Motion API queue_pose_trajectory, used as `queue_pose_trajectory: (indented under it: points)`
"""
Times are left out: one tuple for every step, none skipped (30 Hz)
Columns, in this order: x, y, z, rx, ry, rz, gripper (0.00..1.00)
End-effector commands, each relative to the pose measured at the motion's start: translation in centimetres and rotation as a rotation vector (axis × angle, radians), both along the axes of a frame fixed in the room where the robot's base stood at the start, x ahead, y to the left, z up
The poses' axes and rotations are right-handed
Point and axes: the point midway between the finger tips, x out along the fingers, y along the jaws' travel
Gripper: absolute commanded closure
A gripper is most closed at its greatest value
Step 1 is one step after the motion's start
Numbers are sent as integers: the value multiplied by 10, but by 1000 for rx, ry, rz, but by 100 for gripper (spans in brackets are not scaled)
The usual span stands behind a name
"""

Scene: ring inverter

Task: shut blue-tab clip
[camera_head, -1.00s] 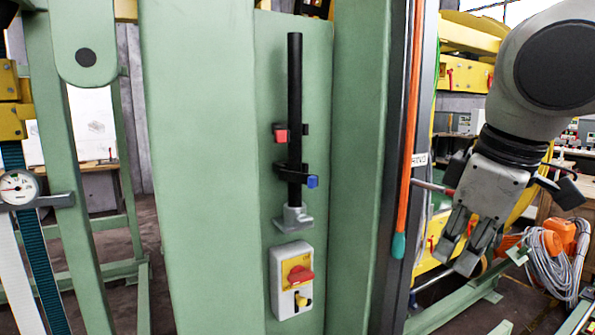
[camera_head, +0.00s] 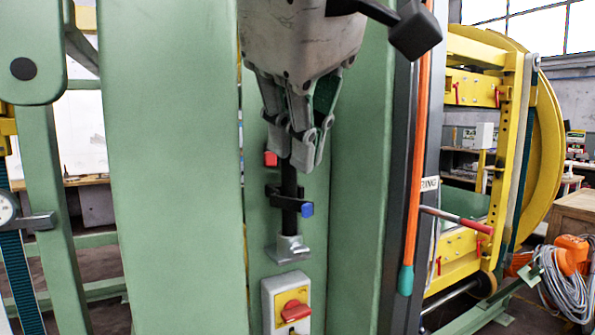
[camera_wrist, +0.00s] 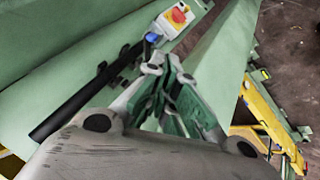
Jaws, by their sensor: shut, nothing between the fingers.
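A black upright post (camera_head: 289,183) stands on the green panel, on a grey foot (camera_head: 288,248). The black clip with the blue tab (camera_head: 307,209) sits low on the post, its tab sticking out to the right; the blue tab also shows in the wrist view (camera_wrist: 152,38). A red tab (camera_head: 270,159) is higher up, its clip mostly hidden by my gripper. My gripper (camera_head: 303,162) is shut and empty, pointing down in front of the post, with its fingertips above the blue tab. I cannot tell whether the blue-tab clip is open or shut.
A yellow-and-red rotary switch (camera_head: 292,309) is mounted just below the post. Green uprights flank the recess on both sides. An orange rod (camera_head: 415,180) and a red-handled lever (camera_head: 458,221) are to the right.

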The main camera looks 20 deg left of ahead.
Motion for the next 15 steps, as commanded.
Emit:
queue_pose_trajectory:
  points:
    - [4,1,-6,-4,0,-3,100]
    - [7,2,-10,-4,0,-3,100]
    - [11,4,-15,-4,0,-4,100]
    - [14,5,-20,-4,0,-3,100]
    - [17,7,-24,-5,-1,-4,100]
    - [21,9,-30,-4,0,-4,100]
    - [24,11,-35,-5,0,-3,100]
    - [27,12,-40,-5,0,-3,100]
    - [31,15,-45,-5,0,-3,100]
    - [34,16,-50,-6,0,-3,100]
    - [36,17,-54,-6,0,-3,100]
    - [39,19,-58,-4,1,-3,100]
    - [41,20,-61,-4,0,-3,100]
    - [43,21,-64,-4,0,-1,100]
    - [45,22,-67,-4,0,-1,100]
